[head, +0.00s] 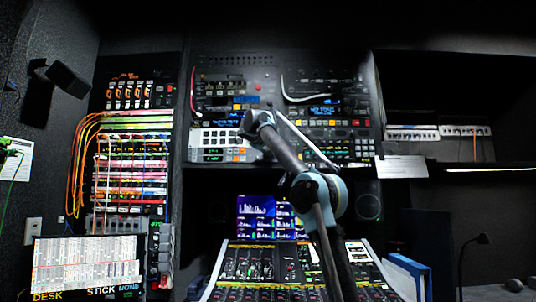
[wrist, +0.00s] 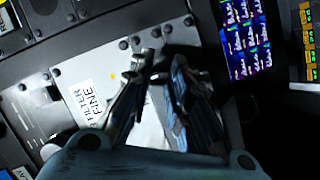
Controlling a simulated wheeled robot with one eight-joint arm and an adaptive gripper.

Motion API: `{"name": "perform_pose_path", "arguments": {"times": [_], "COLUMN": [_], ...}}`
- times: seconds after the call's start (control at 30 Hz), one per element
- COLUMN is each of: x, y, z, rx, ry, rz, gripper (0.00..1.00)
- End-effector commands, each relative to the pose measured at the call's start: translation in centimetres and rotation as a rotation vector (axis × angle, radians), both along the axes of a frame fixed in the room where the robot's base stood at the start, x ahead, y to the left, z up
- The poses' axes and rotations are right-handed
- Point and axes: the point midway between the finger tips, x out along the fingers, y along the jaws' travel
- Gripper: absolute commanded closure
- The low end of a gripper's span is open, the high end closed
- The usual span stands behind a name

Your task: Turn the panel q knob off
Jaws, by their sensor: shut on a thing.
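My gripper (wrist: 160,66) reaches a pale metal panel (wrist: 70,72) in the wrist view. Its two fingers are close together at the tips, shut on a small dark knob that they mostly hide. Which way the knob points cannot be seen. A white label (wrist: 88,100) on the panel, partly readable as "TER FINE", lies left of the fingers. In the head view my arm runs up to the middle equipment rack (head: 228,80), and the fingertips are not clear there. No panel letter q can be read.
Bright screens (head: 258,214) and a mixing console (head: 262,262) lie below the rack. Orange cables (head: 84,150) hang at the left rack. A white cable (head: 300,98) loops at the upper right. A desk lamp (head: 478,242) stands at the right.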

Motion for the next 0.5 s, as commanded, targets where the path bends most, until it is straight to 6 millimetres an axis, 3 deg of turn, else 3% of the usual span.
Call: {"name": "perform_pose_path", "arguments": {"times": [0.5], "x": [0.01], "y": [0.04], "z": [-0.40], "rx": [-0.304], "ry": [0.003], "rz": [-0.001], "gripper": [1.00]}}
